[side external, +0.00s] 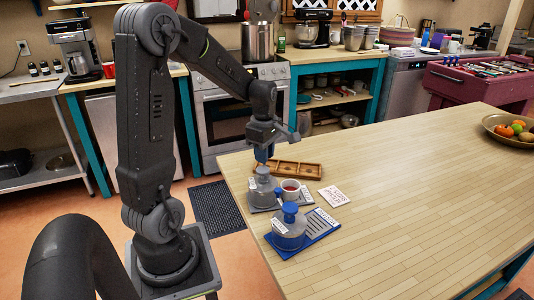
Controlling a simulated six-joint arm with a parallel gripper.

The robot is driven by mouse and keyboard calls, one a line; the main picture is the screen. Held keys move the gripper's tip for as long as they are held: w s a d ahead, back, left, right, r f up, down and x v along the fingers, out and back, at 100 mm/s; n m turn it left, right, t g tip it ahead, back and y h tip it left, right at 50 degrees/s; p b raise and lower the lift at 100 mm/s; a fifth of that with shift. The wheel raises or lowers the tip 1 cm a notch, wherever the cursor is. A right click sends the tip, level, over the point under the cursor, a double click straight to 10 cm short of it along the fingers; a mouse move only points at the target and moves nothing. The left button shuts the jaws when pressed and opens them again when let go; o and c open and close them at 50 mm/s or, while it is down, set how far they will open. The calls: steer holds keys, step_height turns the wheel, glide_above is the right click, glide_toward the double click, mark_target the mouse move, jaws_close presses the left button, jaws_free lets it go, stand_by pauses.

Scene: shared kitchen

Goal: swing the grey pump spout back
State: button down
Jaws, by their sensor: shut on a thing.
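The grey pump (263,189) stands on a grey tray (252,209) near the left end of the wooden table. Its grey head and spout (262,171) are at the top, small and partly hidden by my gripper. My gripper (263,162) points down directly above this pump, its blue fingers shut on the spout. The fine angle of the spout is too small to tell.
A blue pump (289,232) stands on a blue tray (324,222) nearer the camera. A wooden compartment tray (299,169) lies behind the cup, and a lettered white card (334,196) to the right. A fruit bowl (495,133) is far right. The middle of the table is clear.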

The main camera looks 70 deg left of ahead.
stand_by(0.4)
steer(key=c, duration=1)
jaws_free()
step_height(320, 180, up, 14)
steer(key=shift+f, duration=0.1)
steer(key=s+d+f+m+t, duration=0.1)
steer(key=s+d+m+t, duration=0.1)
steer(key=d+m, duration=0.5)
steer(key=s+d+f+m+t, duration=0.1)
steer(key=s+d+m, duration=0.3)
steer(key=d+m, duration=0.4)
steer(key=s+d+f+m+t, duration=0.1)
steer(key=s+d+m+t, duration=0.1)
steer(key=d+m, duration=0.5)
steer(key=shift+s+d+m+t, duration=0.15)
steer(key=shift+s+m, duration=0.15)
steer(key=shift+m, duration=0.45)
steer(key=shift+s+m+t, duration=0.15)
steer(key=shift+s+m, duration=0.15)
steer(key=shift+m, duration=0.45)
